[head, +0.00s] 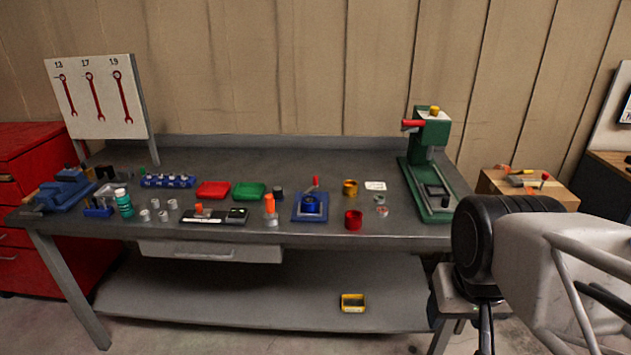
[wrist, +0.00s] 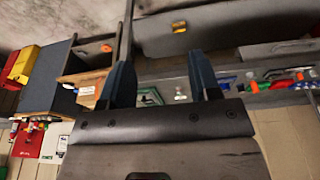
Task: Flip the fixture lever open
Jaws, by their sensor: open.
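The blue fixture (head: 309,208) sits on the workbench, right of the middle, in the head view. Its red-tipped lever (head: 316,182) stands roughly upright at the back of the fixture. My gripper (wrist: 160,78) shows in the wrist view with its two dark blue fingers apart and nothing between them. It is away from the fixture, and its fingertips are not visible in the head view, where only my arm shows at the right. I cannot make out the fixture surely in the wrist view.
The workbench (head: 250,235) has a red cup (head: 353,219), a brass-coloured ring (head: 350,188) and an orange-topped piece (head: 270,210) close around the fixture. A green press (head: 430,160) stands to its right. A cardboard box (head: 530,190) is further right.

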